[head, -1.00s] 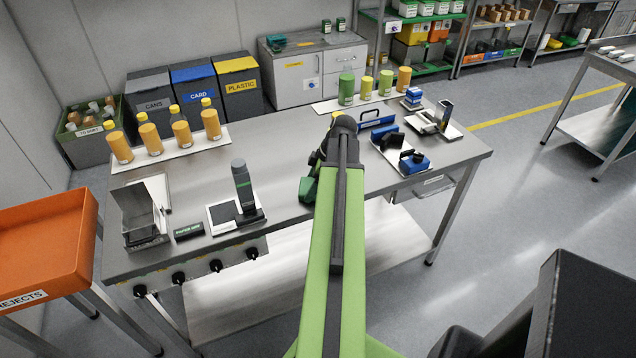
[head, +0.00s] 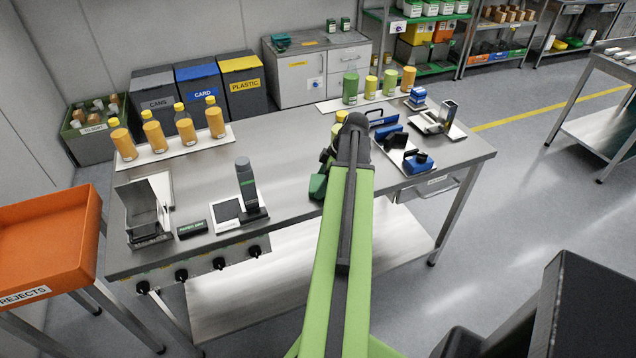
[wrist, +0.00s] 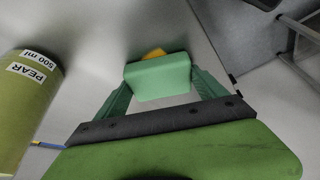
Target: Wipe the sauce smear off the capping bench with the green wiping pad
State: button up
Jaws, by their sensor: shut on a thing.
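The green wiping pad (wrist: 157,72) is between the two green fingers of my gripper (wrist: 160,86) in the wrist view. A small orange-yellow patch, the sauce smear (wrist: 153,53), shows just past the pad's far edge; the pad hides any rest of it. The pad is over or on the steel capping bench (head: 285,150); I cannot tell whether it touches. In the head view my gripper (head: 318,186) is a dark green shape near the bench's front edge, and my arm hides the smear.
A yellow-green bottle marked PEAR (wrist: 28,95) stands close on the left in the wrist view. Blue-handled tools (head: 415,162) lie right of my arm. A dark upright device (head: 247,185) stands to the left. The bench between is clear.

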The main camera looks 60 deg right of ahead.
jog(key=shift+s+d, duration=0.55)
jog(key=shift+d, duration=0.35)
jog(key=shift+s+d, duration=0.55)
jog(key=shift+d, duration=0.3)
notch_tip(320, 180, up, 6)
jog(key=p, duration=0.6)
jog(key=shift+a, duration=0.1)
notch_tip(320, 180, up, 3)
jog(key=p, duration=0.3)
